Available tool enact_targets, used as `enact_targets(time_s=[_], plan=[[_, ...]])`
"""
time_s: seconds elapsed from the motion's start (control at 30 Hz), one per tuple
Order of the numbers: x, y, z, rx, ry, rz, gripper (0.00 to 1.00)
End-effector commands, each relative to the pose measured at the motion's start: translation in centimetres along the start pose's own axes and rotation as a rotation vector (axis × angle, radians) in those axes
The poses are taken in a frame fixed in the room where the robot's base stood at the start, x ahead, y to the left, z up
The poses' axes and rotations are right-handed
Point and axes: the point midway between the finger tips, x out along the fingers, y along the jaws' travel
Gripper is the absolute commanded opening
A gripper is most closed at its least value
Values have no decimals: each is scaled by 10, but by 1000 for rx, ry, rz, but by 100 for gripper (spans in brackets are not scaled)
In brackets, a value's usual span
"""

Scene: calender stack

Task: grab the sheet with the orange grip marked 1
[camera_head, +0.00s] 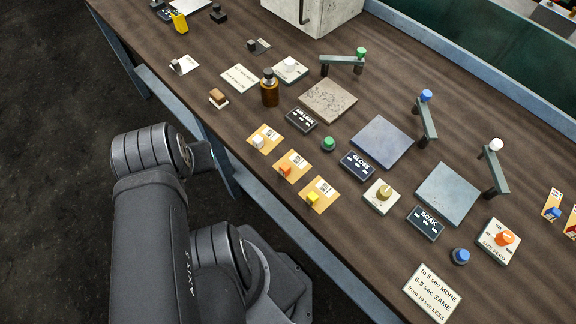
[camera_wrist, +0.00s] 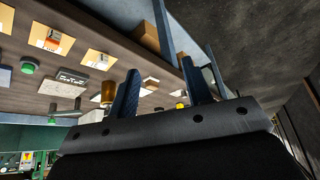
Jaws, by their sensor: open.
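The sheet with the orange grip (camera_head: 297,161) is a small tan card with a white label, the middle one of three in a row near the table's front edge. Its orange grip block (camera_head: 285,171) stands on the card; the number is too small to read. In the wrist view a tan card with a reddish grip (camera_wrist: 50,37) shows at upper left and looks like the same sheet. My gripper (camera_wrist: 160,66) is open and empty, its two fingers apart, off to the side of that card. In the head view my arm is left of the cards, over the front edge.
Beside it lie a card with a white grip (camera_head: 269,132) and one with a yellow grip (camera_head: 324,188). A brown bottle (camera_head: 269,90), a green button (camera_head: 328,143) and dark label plates, AIR LEAK (camera_head: 301,119) and GLOSS (camera_head: 357,165), stand nearby.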

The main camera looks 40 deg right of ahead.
Motion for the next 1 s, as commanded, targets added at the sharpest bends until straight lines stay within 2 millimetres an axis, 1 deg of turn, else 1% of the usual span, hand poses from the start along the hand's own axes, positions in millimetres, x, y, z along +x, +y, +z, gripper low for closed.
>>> enact_targets(time_s=[0.17,0.3,0.37,0.53,0.7,0.8,0.9,1.0], plan=[[-6,27,-17,170,-74,61,45],[-13,59,-30,359,-153,120,45],[-16,74,-35,442,-186,142,45],[-26,120,-43,677,-275,199,45],[-34,164,-43,893,-354,240,45],[-39,183,-40,984,-386,255,45],[-42,195,-38,1040,-405,263,45],[-41,200,-35,1067,-416,266,45]])
